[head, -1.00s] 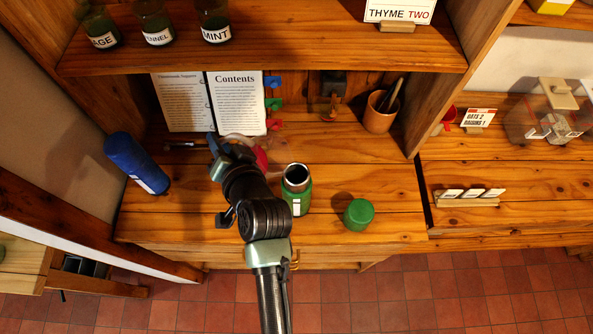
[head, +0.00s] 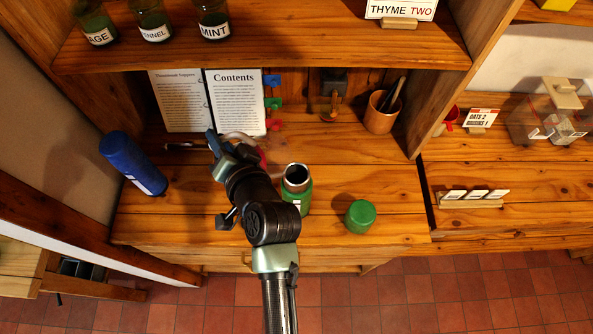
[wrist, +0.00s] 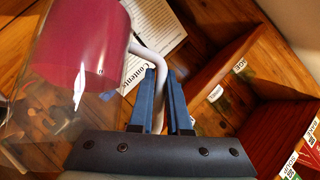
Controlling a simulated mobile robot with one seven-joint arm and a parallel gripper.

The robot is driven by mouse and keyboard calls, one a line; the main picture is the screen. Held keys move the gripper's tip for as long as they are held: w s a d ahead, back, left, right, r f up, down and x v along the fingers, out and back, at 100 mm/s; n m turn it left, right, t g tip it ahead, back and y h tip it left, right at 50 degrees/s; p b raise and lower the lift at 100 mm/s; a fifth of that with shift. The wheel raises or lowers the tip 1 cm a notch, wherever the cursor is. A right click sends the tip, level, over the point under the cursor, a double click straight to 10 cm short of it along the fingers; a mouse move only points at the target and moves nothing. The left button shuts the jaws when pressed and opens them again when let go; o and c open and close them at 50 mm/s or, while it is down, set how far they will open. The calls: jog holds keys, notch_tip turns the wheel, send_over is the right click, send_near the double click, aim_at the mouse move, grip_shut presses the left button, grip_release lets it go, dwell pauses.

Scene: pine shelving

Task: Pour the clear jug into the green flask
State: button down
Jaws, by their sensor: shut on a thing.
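The clear jug (wrist: 75,100) fills the left of the wrist view, with pink-red contents inside and a pale handle. My gripper (wrist: 160,85) has its blue fingers shut around that handle. In the head view my gripper (head: 214,145) is above the desk, left of and behind the green flask, and mostly hides the jug; a bit of red (head: 263,158) shows beside it. The green flask (head: 296,194) stands upright and open on the desk, with a steel rim and a white label. The jug is apart from the flask. Its exact tilt is unclear.
A green cap (head: 360,216) sits right of the flask. A blue bottle (head: 132,163) stands at the left, an open book (head: 237,103) at the back, and a wooden pen cup (head: 382,112) at the back right. A shelf with labelled jars (head: 152,20) overhangs the desk.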

aim_at(227, 135)
jog(key=shift+d+r+b, duration=0.15)
jog(key=shift+d+b, duration=0.05)
jog(key=shift+b, duration=0.3)
jog(key=shift+s+d+r+m+t+y+b, duration=0.1)
jog(key=shift+d+r+m+t+y+b, duration=0.3)
jog(key=shift+r+b, duration=0.3)
jog(key=shift+s+d+r+m+t+y+b, duration=0.1)
jog(key=shift+d+r+m+t+y+b, duration=0.3)
jog(key=shift+r+b, duration=0.3)
dwell(6.1)
